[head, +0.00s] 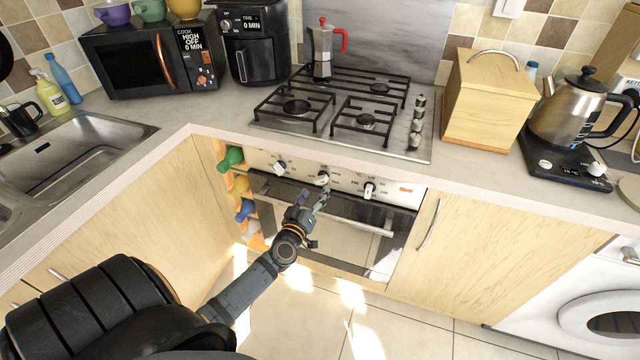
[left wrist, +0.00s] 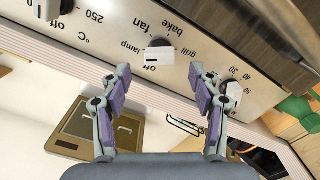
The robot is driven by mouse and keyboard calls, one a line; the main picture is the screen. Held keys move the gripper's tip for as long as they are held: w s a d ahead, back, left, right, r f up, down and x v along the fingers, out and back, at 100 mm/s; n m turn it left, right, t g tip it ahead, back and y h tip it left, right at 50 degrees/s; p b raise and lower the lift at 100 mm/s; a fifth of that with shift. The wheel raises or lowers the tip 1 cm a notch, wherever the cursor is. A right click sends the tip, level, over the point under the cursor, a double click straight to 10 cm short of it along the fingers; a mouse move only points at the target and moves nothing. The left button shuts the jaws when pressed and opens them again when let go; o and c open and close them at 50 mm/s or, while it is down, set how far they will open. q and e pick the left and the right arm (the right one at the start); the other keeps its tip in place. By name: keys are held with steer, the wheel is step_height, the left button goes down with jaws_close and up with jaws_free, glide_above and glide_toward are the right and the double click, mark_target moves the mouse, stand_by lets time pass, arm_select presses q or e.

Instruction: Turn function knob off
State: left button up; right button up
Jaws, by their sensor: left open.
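The function knob (head: 322,178) is the middle white knob on the oven's control panel. In the left wrist view, which shows the panel upside down, the function knob (left wrist: 158,53) is ringed by labels such as off, lamp, grill, bake and fan. I cannot tell for sure which label it points at. My left gripper (head: 312,197) is in front of the oven, just below the function knob. In the left wrist view my left gripper (left wrist: 160,76) is open and empty, its fingers spread on either side of the knob and apart from it. My right gripper is not in view.
A temperature knob (head: 369,190) and a numbered timer knob (head: 280,167) flank the function knob. The oven door handle (head: 340,208) runs below the panel. The worktop edge (head: 470,180) overhangs the panel.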

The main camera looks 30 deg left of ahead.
mark_target(320, 183)
arm_select(q)
steer(key=x, duration=0.4)
steer(key=shift+w+a+b, duration=0.15)
steer(key=shift+w+b, duration=0.15)
steer(key=shift+w, duration=0.1)
steer(key=c, duration=1.2)
